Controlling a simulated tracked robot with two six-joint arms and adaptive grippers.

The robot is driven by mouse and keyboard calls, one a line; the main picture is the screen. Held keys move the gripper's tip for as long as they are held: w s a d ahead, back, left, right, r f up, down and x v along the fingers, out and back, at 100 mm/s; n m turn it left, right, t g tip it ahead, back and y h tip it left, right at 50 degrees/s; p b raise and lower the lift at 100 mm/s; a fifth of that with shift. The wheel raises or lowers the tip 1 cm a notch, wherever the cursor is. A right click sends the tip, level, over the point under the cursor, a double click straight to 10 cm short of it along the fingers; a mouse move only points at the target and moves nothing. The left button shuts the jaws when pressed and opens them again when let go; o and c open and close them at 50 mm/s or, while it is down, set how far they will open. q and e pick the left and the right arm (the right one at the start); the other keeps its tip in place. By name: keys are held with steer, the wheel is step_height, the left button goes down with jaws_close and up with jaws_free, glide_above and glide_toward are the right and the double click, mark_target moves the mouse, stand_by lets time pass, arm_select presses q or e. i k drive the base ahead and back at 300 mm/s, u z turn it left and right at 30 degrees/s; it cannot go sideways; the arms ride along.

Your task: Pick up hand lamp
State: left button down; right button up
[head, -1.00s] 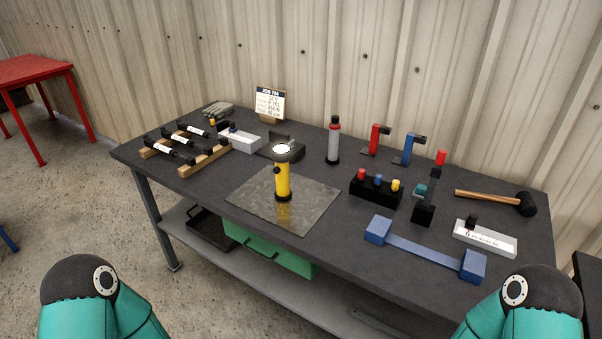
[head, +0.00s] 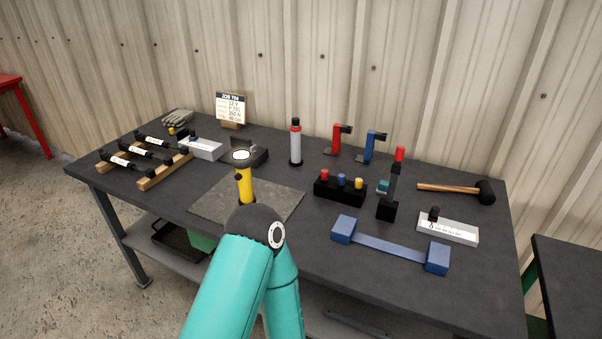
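The hand lamp (head: 245,186) has a yellow body, a dark head and a pale lens facing up. It stands upright on a grey metal plate (head: 210,207) on the workbench in the head view. My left arm's teal links and dark elbow rise from the bottom and hide the lamp's lower end and part of the plate. Neither gripper shows in the view, so I cannot see whether anything touches the lamp.
Around the lamp on the bench (head: 470,274) are a dark holder (head: 250,152), a grey-red bottle (head: 296,145), a black block with coloured knobs (head: 340,188) and a blue bar with end blocks (head: 390,244). A hammer (head: 455,189) lies at right. Wooden rails with rods (head: 165,168) are at left.

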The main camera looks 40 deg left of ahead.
mark_target(242, 160)
steer(key=u, duration=0.8)
steer(key=i, duration=0.1)
steer(key=z, duration=0.85)
steer(key=k, duration=1.1)
steer(key=u, duration=1.95)
steer(key=i, duration=1.25)
steer(key=z, duration=0.35)
